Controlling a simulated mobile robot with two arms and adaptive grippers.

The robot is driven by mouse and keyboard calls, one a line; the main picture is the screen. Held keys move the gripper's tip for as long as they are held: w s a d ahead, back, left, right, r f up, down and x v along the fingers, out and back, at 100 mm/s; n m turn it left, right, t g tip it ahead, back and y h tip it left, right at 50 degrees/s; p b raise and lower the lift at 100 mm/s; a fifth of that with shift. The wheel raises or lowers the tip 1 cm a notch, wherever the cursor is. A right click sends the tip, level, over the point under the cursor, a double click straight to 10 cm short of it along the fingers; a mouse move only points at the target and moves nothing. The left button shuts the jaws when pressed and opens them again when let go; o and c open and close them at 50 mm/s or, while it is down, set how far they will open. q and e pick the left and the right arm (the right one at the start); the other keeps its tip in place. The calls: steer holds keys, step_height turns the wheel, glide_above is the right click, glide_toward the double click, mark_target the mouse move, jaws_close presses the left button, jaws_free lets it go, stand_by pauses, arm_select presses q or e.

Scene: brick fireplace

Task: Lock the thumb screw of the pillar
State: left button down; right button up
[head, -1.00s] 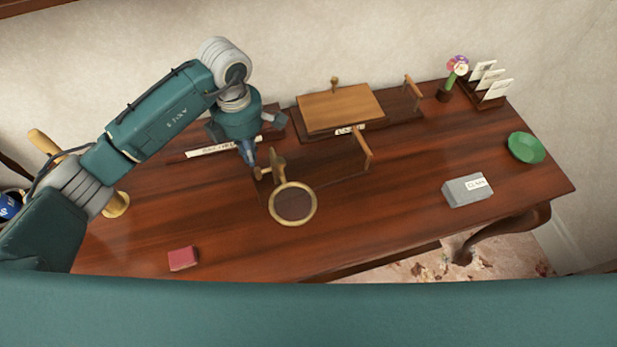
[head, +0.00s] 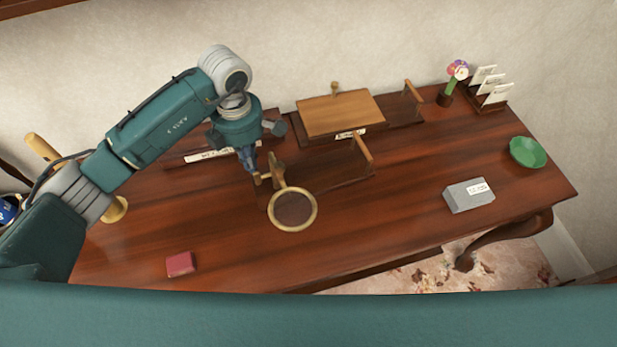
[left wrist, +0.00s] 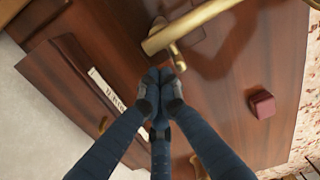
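A brass pillar (head: 278,168) stands on a dark wooden base near the middle of the table. A brass ring with a dark centre (head: 315,204) extends from it toward the front. A small brass thumb screw (head: 264,177) sticks out at the pillar's left. My left gripper (head: 252,169) points down just left of the pillar, its tips at or very close to the screw. In the left wrist view, the gripper's blue fingers (left wrist: 160,78) are drawn together beside a small brass piece (left wrist: 177,58) below a brass bar (left wrist: 195,25). Whether they pinch it is unclear. My right gripper is out of view.
A wooden stand with a tilted board (head: 340,110) is behind and right. A red block (head: 180,264) lies at the front left, a grey box (head: 462,198) and green bowl (head: 527,153) to the right. The table's front middle is clear.

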mark_target(254, 175)
arm_select(q)
steer(key=shift+s, duration=0.15)
stand_by(0.4)
steer(key=shift+s+d+p, duration=0.15)
steer(key=shift+s+d, duration=0.1)
steer(key=shift+s, duration=0.35)
steer(key=shift+s+d+p, duration=0.15)
steer(key=shift+s+d, duration=0.15)
steer(key=shift+s, duration=0.35)
steer(key=shift+s+d+p, duration=0.15)
steer(key=shift+s+d, duration=0.1)
steer(key=shift+s, duration=0.35)
steer(key=shift+w+a+r+p, duration=0.1)
steer(key=shift+w+r+p, duration=0.15)
steer(key=shift+r, duration=0.45)
steer(key=shift+w+a+r+p, duration=0.15)
steer(key=shift+r+p, duration=0.2)
steer(key=shift+r, duration=0.35)
steer(key=shift+s+d, duration=0.15)
steer(key=shift+s+d, duration=0.15)
steer(key=shift+s, duration=0.3)
steer(key=shift+f, duration=0.1)
